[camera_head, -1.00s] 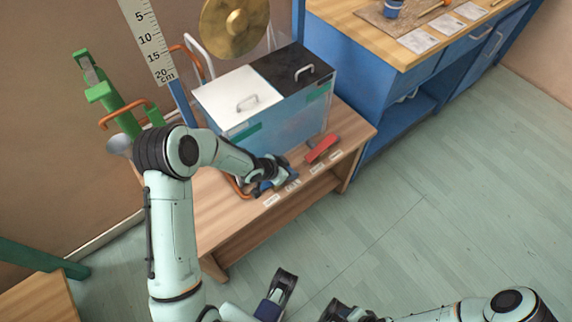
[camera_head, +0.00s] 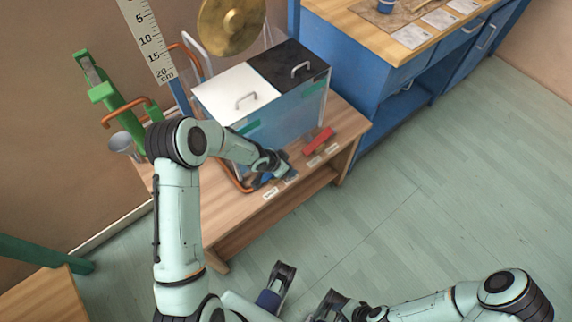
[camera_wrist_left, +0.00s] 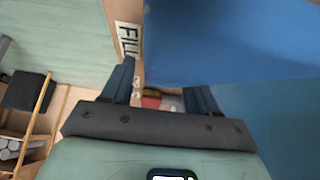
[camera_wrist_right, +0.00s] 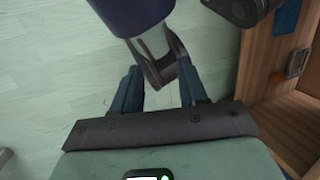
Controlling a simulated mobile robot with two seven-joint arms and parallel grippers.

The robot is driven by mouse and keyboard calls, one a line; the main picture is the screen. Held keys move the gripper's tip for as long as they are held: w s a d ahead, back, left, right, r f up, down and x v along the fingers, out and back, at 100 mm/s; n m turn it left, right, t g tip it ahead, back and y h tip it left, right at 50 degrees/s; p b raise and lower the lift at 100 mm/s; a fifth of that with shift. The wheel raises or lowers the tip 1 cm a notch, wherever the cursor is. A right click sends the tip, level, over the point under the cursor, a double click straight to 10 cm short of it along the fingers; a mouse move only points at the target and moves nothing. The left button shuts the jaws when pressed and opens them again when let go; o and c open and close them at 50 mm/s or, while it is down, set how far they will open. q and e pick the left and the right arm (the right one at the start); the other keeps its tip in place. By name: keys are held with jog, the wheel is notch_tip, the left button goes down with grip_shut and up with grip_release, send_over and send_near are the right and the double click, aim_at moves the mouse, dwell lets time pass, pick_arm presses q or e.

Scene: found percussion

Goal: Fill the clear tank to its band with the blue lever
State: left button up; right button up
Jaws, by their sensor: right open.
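The clear tank (camera_head: 288,124) stands on the wooden bench under a white lid and a black lid, its front pale and bluish, with green band pieces near the top. The water level cannot be made out. The blue lever (camera_head: 262,182) is at the bench front, mostly hidden by my left gripper (camera_head: 273,172). In the left wrist view, the left fingers (camera_wrist_left: 160,95) are apart, a FILL label (camera_wrist_left: 128,42) is beside them, and a large blue surface fills the upper right. My right gripper (camera_head: 330,304) is open and empty above the floor, away from the bench.
A red lever (camera_head: 318,141) lies right of the blue one, with labels along the bench edge. A brass gong (camera_head: 232,25) hangs behind the tank. A green pump-like stand (camera_head: 108,98) is at left, a blue cabinet (camera_head: 350,70) at right. The floor right is clear.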

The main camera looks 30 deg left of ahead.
aim_at(269, 174)
pick_arm(q)
jog(key=p+v, duration=0.5)
jog(key=v, duration=0.8)
jog(key=shift+s+r+p, duration=0.1)
jog(key=shift+s+p, duration=0.1)
jog(key=shift+p, duration=0.15)
pick_arm(e)
jog(key=shift+g, duration=0.4)
jog(key=r, duration=0.1)
jog(key=s+r, duration=0.1)
jog(key=r, duration=0.2)
jog(key=shift+s+r, duration=0.25)
jog(key=shift+s, duration=0.15)
dwell(5.1)
